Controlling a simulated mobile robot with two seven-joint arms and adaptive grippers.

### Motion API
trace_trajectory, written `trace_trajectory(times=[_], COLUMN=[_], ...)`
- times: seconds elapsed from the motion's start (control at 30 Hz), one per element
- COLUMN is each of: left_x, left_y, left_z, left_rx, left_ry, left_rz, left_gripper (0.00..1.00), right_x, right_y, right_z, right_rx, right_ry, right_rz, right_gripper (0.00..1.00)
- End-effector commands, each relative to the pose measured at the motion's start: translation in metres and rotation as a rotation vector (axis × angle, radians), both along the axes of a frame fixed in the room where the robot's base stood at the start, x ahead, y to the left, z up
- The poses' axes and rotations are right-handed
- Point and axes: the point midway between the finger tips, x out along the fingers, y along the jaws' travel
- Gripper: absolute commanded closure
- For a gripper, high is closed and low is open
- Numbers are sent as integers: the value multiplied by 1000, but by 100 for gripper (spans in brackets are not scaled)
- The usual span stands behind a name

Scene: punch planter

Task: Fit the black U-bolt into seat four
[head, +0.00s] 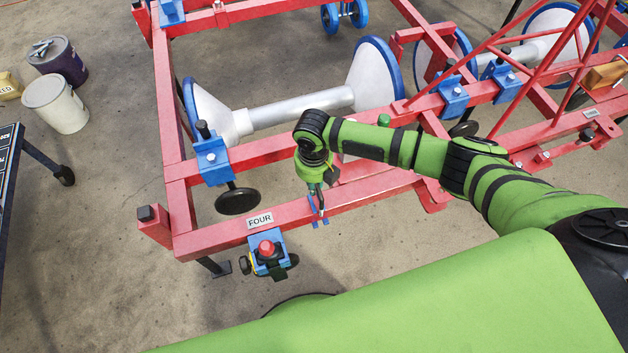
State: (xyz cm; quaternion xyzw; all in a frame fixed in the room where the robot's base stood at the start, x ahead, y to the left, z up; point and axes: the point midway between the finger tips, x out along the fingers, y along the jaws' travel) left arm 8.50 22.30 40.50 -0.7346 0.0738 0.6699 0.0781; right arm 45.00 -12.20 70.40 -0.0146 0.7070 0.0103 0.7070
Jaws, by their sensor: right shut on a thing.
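My right gripper (317,188) reaches down over the front red beam, just right of the white FOUR label (261,220). It is shut on a small, mostly hidden thing, which seems to be the black U-bolt. Small blue parts (314,222) show on the beam directly under the fingers and look like seat four. Whether the U-bolt touches or sits in this seat cannot be told. My left gripper is not in view.
The red frame (215,238) carries blue clamps (211,160) and white cones joined by a silver shaft (300,108). A red-capped blue fitting (268,257) hangs below the label. A black handwheel (238,201) stands left of the gripper. Buckets (56,104) stand far left.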

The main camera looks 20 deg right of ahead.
Motion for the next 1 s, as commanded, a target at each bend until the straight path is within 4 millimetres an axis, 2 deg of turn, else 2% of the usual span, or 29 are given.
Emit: trace_trajectory(times=[1.0], left_x=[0], left_y=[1], left_z=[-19], left_rx=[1], left_ry=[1], left_rz=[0], left_gripper=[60], right_x=[0], right_y=[0], right_z=[-27], right_rx=[0], right_ry=[0], right_rz=[0], right_gripper=[100])
